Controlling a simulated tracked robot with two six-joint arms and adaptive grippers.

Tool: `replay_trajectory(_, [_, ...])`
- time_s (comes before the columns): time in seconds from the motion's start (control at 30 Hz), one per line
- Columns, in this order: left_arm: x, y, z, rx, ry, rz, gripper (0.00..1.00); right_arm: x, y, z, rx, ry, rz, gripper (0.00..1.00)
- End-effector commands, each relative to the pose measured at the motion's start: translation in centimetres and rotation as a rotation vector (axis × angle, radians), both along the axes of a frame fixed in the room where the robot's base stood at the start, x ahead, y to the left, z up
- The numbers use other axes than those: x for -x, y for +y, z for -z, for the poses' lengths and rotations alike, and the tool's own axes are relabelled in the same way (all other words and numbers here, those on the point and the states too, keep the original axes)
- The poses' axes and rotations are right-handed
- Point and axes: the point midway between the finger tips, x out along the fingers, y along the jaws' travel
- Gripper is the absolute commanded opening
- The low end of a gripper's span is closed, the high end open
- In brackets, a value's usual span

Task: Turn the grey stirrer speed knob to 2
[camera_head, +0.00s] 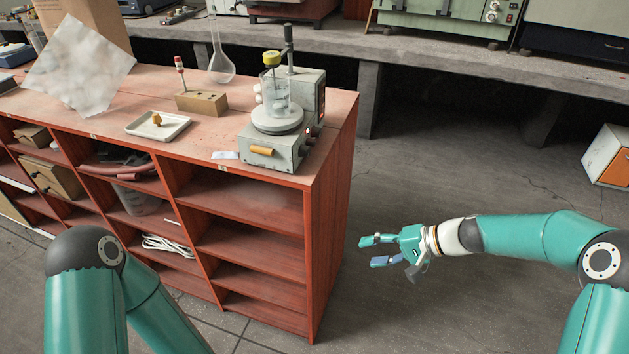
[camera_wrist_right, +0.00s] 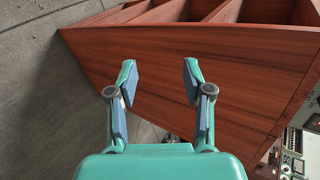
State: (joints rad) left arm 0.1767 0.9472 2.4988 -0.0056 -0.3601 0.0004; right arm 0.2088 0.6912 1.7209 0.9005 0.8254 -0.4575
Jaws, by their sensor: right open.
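The stirrer (camera_head: 274,152) is a grey box with a round pale plate, standing at the right end of the red cabinet's top. A glass beaker (camera_head: 276,95) sits on its plate. A yellow-orange part shows on its front face. The grey speed knob is too small for me to tell apart, and its setting cannot be read. My right gripper (camera_head: 372,252) is open and empty, well below and to the right of the stirrer, beside the cabinet's end. In the right wrist view its two fingers (camera_wrist_right: 159,80) are apart in front of the cabinet's side panel. My left gripper is out of view.
The red cabinet (camera_head: 335,190) has open shelves. On its top are a white dish (camera_head: 158,126), a wooden block (camera_head: 202,103) and a flask (camera_head: 221,62). A concrete bench (camera_head: 460,60) with equipment runs behind. The floor around my right gripper is clear.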

Motion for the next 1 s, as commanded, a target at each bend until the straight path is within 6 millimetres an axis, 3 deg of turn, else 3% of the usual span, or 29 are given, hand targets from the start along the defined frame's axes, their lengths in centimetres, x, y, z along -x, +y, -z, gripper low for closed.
replay_trajectory(0.03, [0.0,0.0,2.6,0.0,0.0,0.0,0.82,-2.3,-0.3,-2.4,-0.095,-0.096,0.003,0.51])
replay_trajectory(0.1, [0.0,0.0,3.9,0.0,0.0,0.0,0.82,-4.2,-0.7,-7.5,-0.223,-0.221,-0.012,0.51])
replay_trajectory(0.2, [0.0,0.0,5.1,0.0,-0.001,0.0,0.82,-5.2,-1.4,-13.7,-0.359,-0.38,-0.044,0.51])
replay_trajectory(0.33, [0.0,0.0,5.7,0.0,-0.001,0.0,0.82,-5.1,-2.1,-18.3,-0.451,-0.502,-0.076,0.51])
replay_trajectory(0.43, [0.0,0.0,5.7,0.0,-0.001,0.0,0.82,-5.1,-1.9,-19.6,-0.474,-0.532,-0.086,0.51])
replay_trajectory(0.57, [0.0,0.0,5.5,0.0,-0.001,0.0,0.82,-5.4,-0.7,-19.7,-0.476,-0.53,-0.089,0.51])
replay_trajectory(1.0, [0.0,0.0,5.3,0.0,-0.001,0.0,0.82,-8.1,7.8,-19.6,-0.473,-0.526,-0.09,0.51])
